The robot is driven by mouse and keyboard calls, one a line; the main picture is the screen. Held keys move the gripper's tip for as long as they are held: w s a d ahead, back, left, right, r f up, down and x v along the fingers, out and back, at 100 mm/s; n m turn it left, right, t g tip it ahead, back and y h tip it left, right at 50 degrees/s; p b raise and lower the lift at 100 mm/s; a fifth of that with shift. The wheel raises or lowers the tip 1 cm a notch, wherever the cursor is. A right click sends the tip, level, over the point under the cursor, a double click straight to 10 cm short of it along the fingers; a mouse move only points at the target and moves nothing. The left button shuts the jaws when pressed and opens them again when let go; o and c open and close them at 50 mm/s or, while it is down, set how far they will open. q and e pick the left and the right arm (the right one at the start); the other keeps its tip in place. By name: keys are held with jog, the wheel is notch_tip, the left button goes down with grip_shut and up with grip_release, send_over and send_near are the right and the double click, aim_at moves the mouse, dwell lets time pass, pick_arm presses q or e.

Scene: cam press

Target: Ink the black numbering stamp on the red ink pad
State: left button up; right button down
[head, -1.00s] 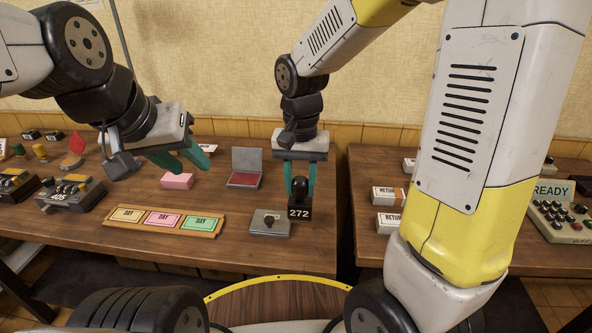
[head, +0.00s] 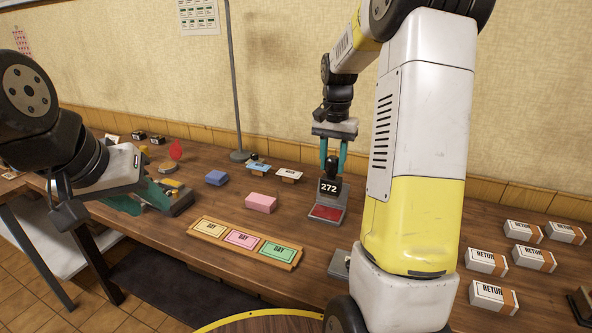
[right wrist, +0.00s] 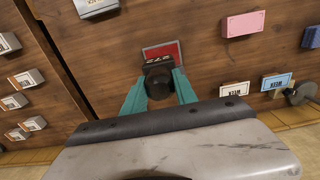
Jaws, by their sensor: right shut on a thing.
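The black numbering stamp (head: 330,186), marked 272, is upright in my right gripper (head: 333,160), whose teal fingers are shut on it. It also shows between the fingers in the right wrist view (right wrist: 158,78). The red ink pad (head: 326,212) lies open in its grey case, just below the stamp in the head view. The red also shows beyond the stamp in the right wrist view (right wrist: 163,52). I cannot tell whether the stamp touches the pad. My left gripper (head: 150,200) is over the left part of the table, its teal fingers apart and empty.
A wooden tray (head: 293,266) with yellow, pink and green cards lies in front. A pink block (head: 261,202) and a blue block (head: 216,178) lie left of the pad. Several RETURN boxes (head: 487,262) stand at the right. A lamp pole (head: 234,100) rises behind.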

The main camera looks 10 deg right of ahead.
aim_at(329, 182)
jog(key=shift+w, duration=0.4)
jog(key=shift+w+a+f, duration=0.1)
jog(key=shift+f, duration=2.85)
jog(key=shift+f, duration=0.55)
jog(key=shift+r, duration=3.55)
jog(key=shift+a, duration=0.1)
